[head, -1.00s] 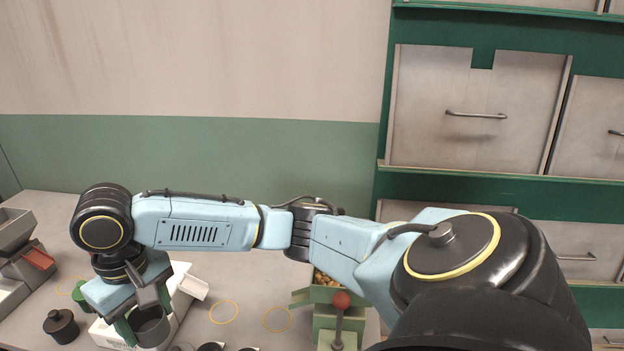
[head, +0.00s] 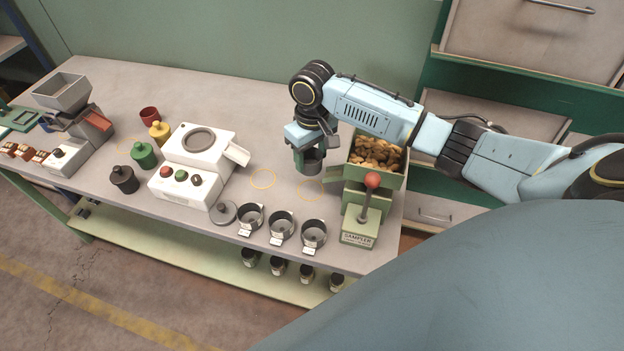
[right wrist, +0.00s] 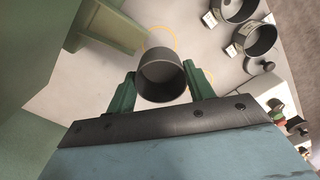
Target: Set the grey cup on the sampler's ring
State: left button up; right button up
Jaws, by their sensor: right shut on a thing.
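The grey cup (head: 312,163) is held upright between the fingers of my right gripper (head: 307,160). In the right wrist view I look into the open, empty-looking cup (right wrist: 162,80), with a green finger on each side. The green sampler (head: 358,228), labelled SAMPLER, stands at the bench's right end with a red-knobbed lever. A thin yellow ring (head: 308,191) lies on the bench just left of it. The cup is close to this ring, apparently above it; the exact gap is hard to tell. Part of the ring (right wrist: 173,36) shows past the cup in the wrist view. My left gripper is out of view.
A second yellow ring (head: 263,179) lies bare to the left. A white machine (head: 190,175) stands mid-bench. Several small metal cups (head: 282,229) line the front edge. The sampler's tray (head: 377,178) of nuts is right beside my gripper.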

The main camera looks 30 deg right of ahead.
notch_tip(320, 180, down, 8)
jog(key=shift+f+b, duration=0.1)
jog(key=shift+b, duration=0.5)
jog(key=shift+f, duration=0.25)
jog(key=shift+f, duration=0.15)
jog(key=o, duration=0.9)
jog(key=shift+o, duration=0.2)
notch_tip(320, 180, up, 12)
jog(key=shift+d+r+p, duration=0.1)
jog(key=shift+r+p, duration=0.1)
jog(key=shift+p, duration=0.7)
